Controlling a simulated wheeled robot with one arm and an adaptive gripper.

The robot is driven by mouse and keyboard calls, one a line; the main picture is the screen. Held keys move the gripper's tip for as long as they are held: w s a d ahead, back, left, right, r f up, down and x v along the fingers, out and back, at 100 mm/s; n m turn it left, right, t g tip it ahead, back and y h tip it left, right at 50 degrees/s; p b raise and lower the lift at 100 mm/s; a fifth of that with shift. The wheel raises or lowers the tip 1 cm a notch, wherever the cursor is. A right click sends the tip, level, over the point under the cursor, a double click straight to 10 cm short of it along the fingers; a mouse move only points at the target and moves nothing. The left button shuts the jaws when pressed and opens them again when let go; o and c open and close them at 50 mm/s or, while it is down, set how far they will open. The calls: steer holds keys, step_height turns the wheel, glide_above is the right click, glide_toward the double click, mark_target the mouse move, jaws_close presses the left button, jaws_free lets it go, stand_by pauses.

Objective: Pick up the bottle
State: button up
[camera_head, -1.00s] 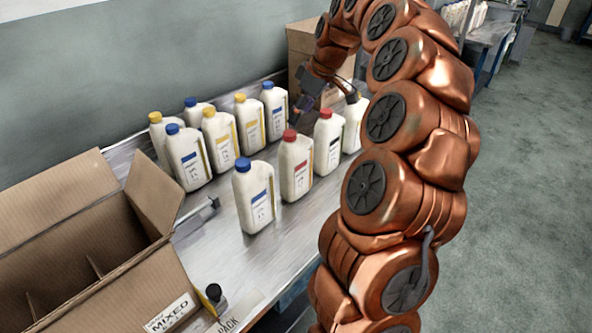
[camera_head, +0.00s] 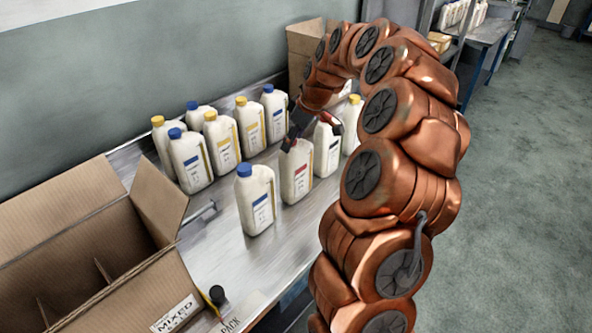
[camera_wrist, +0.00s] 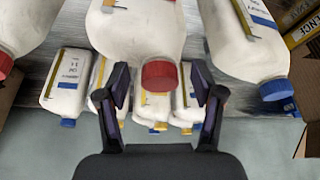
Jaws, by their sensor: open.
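Several white bottles with coloured caps stand upright on the metal bench. In the head view my gripper (camera_head: 313,138) is over the row, at the top of a red-labelled bottle (camera_head: 295,177), and hides its cap. In the wrist view my gripper (camera_wrist: 160,90) is open, with one dark finger on each side of a red cap (camera_wrist: 159,76) and the white bottle (camera_wrist: 145,30) below it. The fingers look apart from the cap. A blue-capped bottle (camera_head: 256,203) stands to the left, and another white bottle (camera_head: 327,150) stands close on the right, its cap hidden.
More yellow- and blue-capped bottles (camera_head: 222,140) stand behind, near the wall. An open cardboard box (camera_head: 135,283) with dividers is at the front left. Another carton (camera_head: 303,45) stands at the back. Bench (camera_head: 215,250) is clear in front of the blue-capped bottle.

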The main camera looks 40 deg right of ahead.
steer(key=shift+c, duration=0.4)
jaws_close()
stand_by(0.4)
